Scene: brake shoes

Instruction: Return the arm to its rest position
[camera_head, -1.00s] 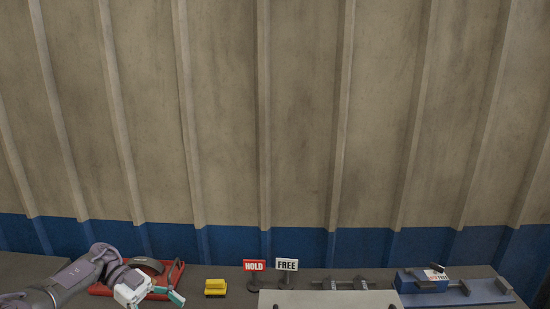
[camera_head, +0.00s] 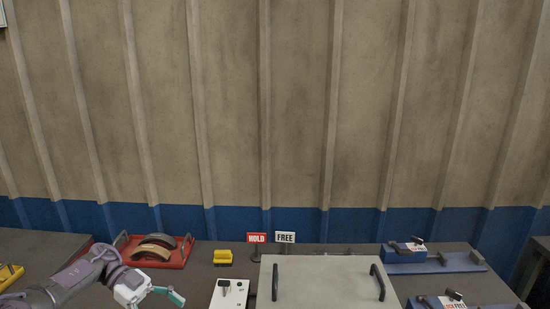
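My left arm comes in from the lower left, grey and purple. Its white gripper with teal fingertips (camera_head: 157,301) is over the table (camera_head: 197,277), in front of the red tray. The fingertips look spread apart, with nothing seen between them; the lower one is partly cut off by the picture's bottom edge. My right arm and gripper are not in view.
A red tray (camera_head: 184,252) holds curved brake shoes (camera_head: 153,247). A yellow block (camera_head: 223,257), a white switch box (camera_head: 229,294), HOLD (camera_head: 256,238) and FREE (camera_head: 285,237) signs, a grey handled panel (camera_head: 325,282) and blue fixtures (camera_head: 434,262) stand to the right.

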